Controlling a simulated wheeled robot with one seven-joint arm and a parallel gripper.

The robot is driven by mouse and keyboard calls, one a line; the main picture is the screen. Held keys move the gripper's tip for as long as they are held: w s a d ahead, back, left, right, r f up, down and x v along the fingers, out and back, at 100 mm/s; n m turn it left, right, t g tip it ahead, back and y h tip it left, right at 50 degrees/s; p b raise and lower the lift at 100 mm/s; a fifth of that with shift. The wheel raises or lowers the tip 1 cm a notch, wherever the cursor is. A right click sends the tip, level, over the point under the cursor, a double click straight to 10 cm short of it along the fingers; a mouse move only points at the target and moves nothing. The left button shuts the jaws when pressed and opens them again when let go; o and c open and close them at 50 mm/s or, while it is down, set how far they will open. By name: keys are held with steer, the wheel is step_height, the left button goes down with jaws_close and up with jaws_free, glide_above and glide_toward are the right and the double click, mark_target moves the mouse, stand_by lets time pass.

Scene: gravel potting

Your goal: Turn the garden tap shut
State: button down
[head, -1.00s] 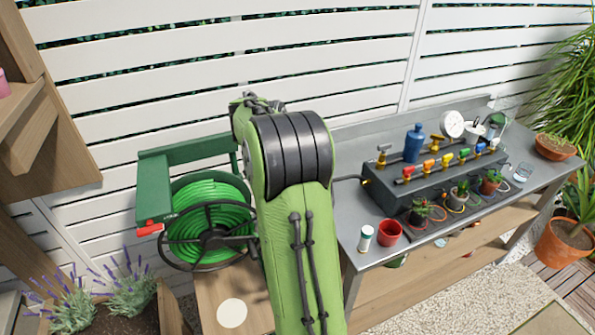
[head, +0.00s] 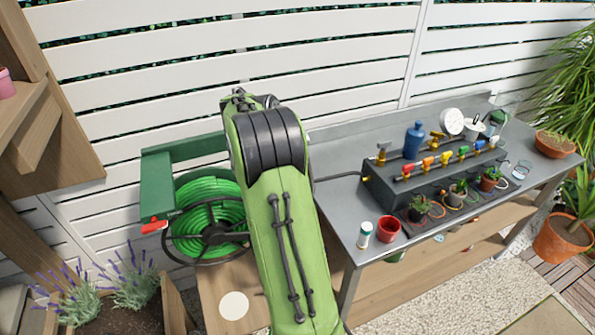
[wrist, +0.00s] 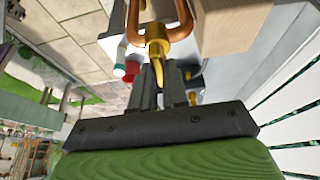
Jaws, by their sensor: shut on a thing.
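The garden tap (wrist: 156,34) shows in the wrist view as a brass body with a tapered brass part below it, joined to bent copper pipe (wrist: 183,22). My gripper (wrist: 158,76) is shut on the tapered brass part of the tap, with a dark finger on each side. The fingers hide much of that part, so I cannot tell how far the tap is turned. In the head view my green arm hides my gripper, and I cannot make out this tap there.
A metal bench with a grey manifold (head: 415,183) of coloured valves stands at right. A red cup (head: 388,229) and white bottle (head: 364,234) sit near its front left corner. A green hose reel (head: 208,217) stands left of my arm. A pale wooden block (wrist: 232,24) sits beside the pipe.

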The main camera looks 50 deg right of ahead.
steer(key=c, duration=1.1)
jaws_free()
steer(key=shift+c, duration=0.2)
steer(key=p+v, duration=0.7)
steer(key=v, duration=0.8)
steer(key=shift+r, duration=0.4)
